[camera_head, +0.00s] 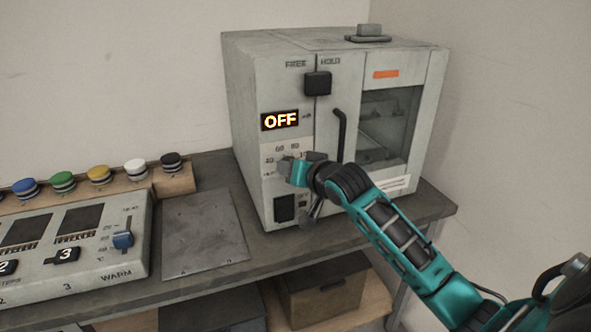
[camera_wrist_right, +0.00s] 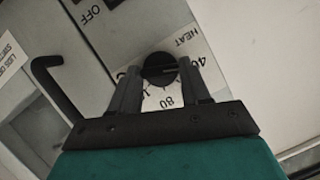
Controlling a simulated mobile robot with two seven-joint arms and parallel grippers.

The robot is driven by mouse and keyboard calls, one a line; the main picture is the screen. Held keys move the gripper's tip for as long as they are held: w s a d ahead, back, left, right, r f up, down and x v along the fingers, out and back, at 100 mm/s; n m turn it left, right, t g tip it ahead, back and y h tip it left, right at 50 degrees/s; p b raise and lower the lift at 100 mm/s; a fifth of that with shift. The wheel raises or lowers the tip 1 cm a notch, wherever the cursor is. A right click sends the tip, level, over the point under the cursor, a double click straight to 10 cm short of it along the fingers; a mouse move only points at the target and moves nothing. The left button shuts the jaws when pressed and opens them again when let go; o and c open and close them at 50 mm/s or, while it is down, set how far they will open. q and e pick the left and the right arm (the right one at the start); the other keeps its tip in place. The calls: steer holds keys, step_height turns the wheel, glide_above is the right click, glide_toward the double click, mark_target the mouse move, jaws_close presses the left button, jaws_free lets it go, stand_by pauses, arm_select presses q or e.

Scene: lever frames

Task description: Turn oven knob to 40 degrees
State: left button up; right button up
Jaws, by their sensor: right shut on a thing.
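The grey oven (camera_head: 275,185) stands on the bench. My right gripper (camera_wrist_right: 163,76) is shut on the knob, a finger on each side. In the head view my right gripper (camera_head: 291,167) covers the knob and part of the dial. I cannot tell the knob's exact angle. My left gripper is not in view.
A black door handle (camera_head: 340,135) stands out beside the gripper; a black FREE/HOLD block (camera_head: 317,83) is above and a black switch (camera_head: 284,207) below. A flat metal plate (camera_head: 203,236) and a control panel (camera_head: 75,245) with colored buttons lie left.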

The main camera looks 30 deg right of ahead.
steer(key=o, duration=1.1)
steer(key=shift+c, duration=0.2)
steer(key=shift+s, duration=0.1)
steer(key=v, duration=1.2)
steer(key=shift+s+r, duration=0.2)
steer(key=shift+s, duration=0.1)
